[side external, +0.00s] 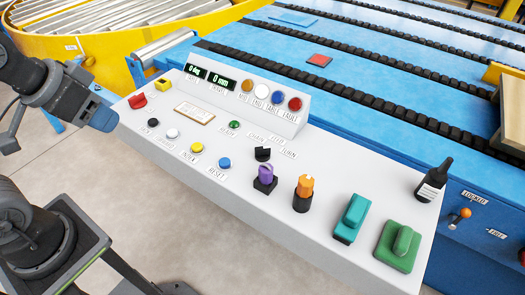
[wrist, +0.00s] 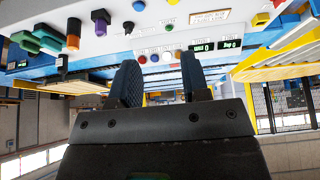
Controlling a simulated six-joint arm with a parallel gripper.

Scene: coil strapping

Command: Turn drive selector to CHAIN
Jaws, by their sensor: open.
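The drive selector appears to be the small black knob (side external: 263,154) on the sloped white console, below printed labels that seem to read CHAIN, a middle word and TURN. Its pointing direction is too small to tell. The black knob also shows in the upside-down wrist view (wrist: 128,28), beyond my fingers. My gripper (side external: 103,117) is off the console's left end in the side view, well away from the knob. In the wrist view my gripper (wrist: 158,68) has its two dark blue fingers apart, with nothing between them.
Purple (side external: 265,173) and orange (side external: 305,186) knobs stand in front of the selector; teal (side external: 351,217) and green (side external: 399,244) handles are to the right. Buttons and a raised display panel (side external: 220,82) fill the left and back.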

